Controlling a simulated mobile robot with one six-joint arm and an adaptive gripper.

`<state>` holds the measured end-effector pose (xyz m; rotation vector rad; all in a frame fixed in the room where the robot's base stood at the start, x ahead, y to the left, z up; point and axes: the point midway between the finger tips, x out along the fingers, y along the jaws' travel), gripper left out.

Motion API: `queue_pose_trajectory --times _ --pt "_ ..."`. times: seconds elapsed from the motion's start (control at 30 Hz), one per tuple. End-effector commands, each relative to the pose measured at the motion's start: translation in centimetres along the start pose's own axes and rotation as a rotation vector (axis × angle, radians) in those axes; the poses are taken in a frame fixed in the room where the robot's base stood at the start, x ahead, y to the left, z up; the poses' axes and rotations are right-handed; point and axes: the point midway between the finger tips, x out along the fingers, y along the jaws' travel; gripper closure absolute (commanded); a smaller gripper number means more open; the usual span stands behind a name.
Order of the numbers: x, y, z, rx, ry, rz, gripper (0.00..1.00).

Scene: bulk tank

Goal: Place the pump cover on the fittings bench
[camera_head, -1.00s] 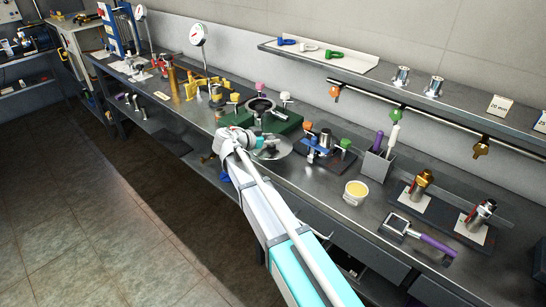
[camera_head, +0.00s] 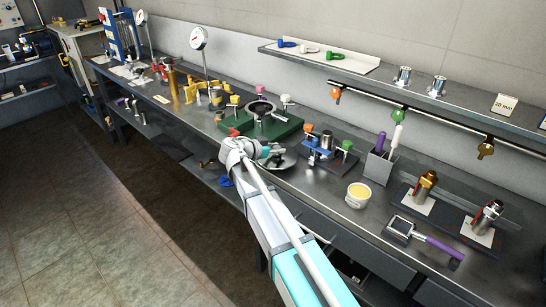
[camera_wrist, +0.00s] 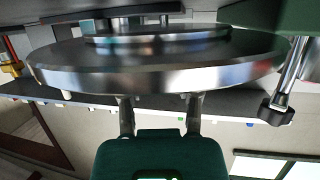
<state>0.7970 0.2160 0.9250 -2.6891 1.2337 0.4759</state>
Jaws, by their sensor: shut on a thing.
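The pump cover is a round, shiny metal disc with a raised hub (camera_wrist: 150,65), large across the wrist view. My gripper (camera_wrist: 160,104) has both fingers at its near rim. In the head view the cover (camera_head: 283,161) shows as a grey disc beyond my gripper (camera_head: 268,153), partly hidden by it. It is over the steel fittings bench (camera_head: 325,192), just in front of the green block. I cannot tell whether it touches the bench top.
The green block with a black ring (camera_head: 262,118) is behind the cover. A blue clamp fixture (camera_head: 322,150) is close on the right. A yellow tub (camera_head: 358,195) and a purple-handled tool (camera_head: 425,240) are farther right. Bare bench lies between the fixture and tub.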

Motion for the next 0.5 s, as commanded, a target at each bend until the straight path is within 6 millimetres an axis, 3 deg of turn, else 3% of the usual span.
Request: queue_pose_trajectory --times 0.2,0.5 --pt "0.6 0.0 1.8 0.0 0.001 0.0 1.0" --pt "0.7 0.0 1.9 0.0 0.001 0.001 1.0"
